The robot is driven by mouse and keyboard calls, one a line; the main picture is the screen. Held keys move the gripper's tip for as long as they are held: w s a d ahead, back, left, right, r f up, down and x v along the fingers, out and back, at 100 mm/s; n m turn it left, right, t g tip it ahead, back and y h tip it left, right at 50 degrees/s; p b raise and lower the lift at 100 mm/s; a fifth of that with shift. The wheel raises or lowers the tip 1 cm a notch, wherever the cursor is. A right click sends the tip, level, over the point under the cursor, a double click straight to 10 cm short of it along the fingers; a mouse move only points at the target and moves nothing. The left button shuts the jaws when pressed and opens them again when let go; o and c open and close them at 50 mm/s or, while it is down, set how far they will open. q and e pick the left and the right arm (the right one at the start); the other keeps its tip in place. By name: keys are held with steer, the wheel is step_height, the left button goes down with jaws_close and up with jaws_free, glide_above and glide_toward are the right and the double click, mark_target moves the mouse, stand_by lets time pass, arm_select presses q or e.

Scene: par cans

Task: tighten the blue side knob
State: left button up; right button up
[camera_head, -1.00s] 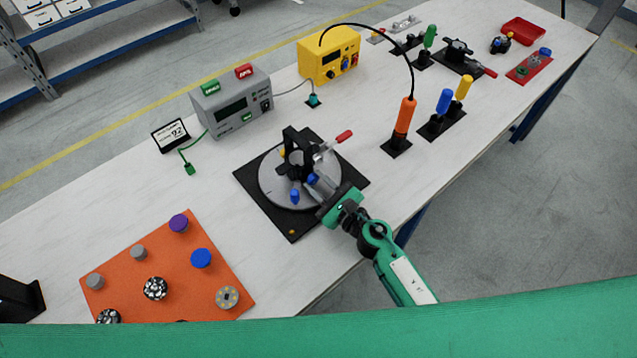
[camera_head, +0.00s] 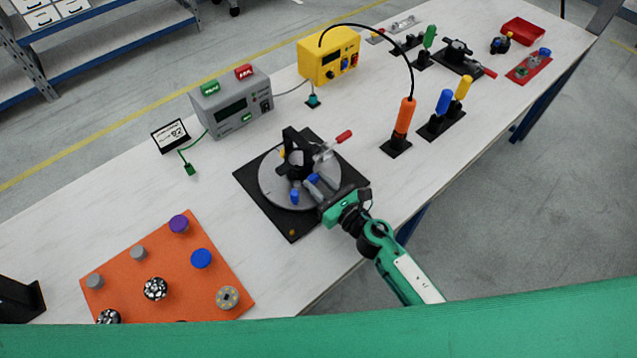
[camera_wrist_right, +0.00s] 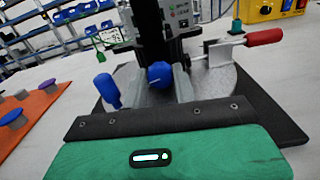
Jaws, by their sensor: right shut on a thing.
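A round grey turntable (camera_head: 272,190) on a black square base (camera_head: 252,182) carries a black fixture (camera_head: 298,160). A blue side knob (camera_head: 313,178) sticks out of the fixture's near side; it also shows in the right wrist view (camera_wrist_right: 160,73). My right gripper (camera_head: 317,184) reaches in from the lower right and is shut on this knob. In the right wrist view its grey fingers (camera_wrist_right: 164,84) stand on either side of the knob. A second blue knob (camera_head: 294,196) stands on the turntable to the left, clear of the fingers. My left gripper is not in view.
A red-handled lever (camera_head: 343,137) sticks out right of the fixture. A small display (camera_head: 170,135), a grey box (camera_head: 231,105) and a yellow box (camera_head: 329,55) stand behind. An orange screwdriver (camera_head: 404,116) stands right. An orange mat (camera_head: 173,262) with several knobs lies front left.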

steer(key=shift+m, duration=0.6)
steer(key=o, duration=1)
